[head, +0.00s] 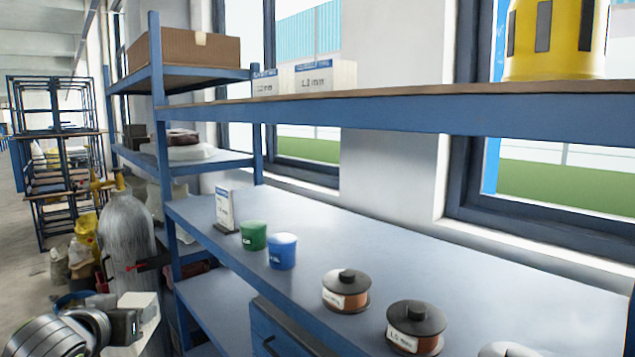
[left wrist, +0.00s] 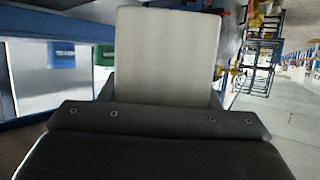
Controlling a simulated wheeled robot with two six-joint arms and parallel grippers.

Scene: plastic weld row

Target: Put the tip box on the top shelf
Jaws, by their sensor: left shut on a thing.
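My left gripper (head: 128,322) is at the lower left of the head view, shut on a pale box (head: 148,305), which I take to be the tip box. In the left wrist view the box (left wrist: 168,55) stands out past the dark gripper body (left wrist: 160,118), a plain off-white face toward the camera. It is held left of the shelf unit and below the bench surface. The top shelf (head: 420,108) is a blue-edged board running across the upper right. Two white labelled boxes stand on it, one marked 1.2 mm (head: 325,76). My right gripper is not seen.
The bench (head: 360,240) below carries a labelled card (head: 225,208), a green tub (head: 253,236), a blue tub (head: 282,251) and two wire spools (head: 346,290). A yellow container (head: 555,40) stands on the top shelf at right. A grey cylinder (head: 127,235) is behind my left gripper.

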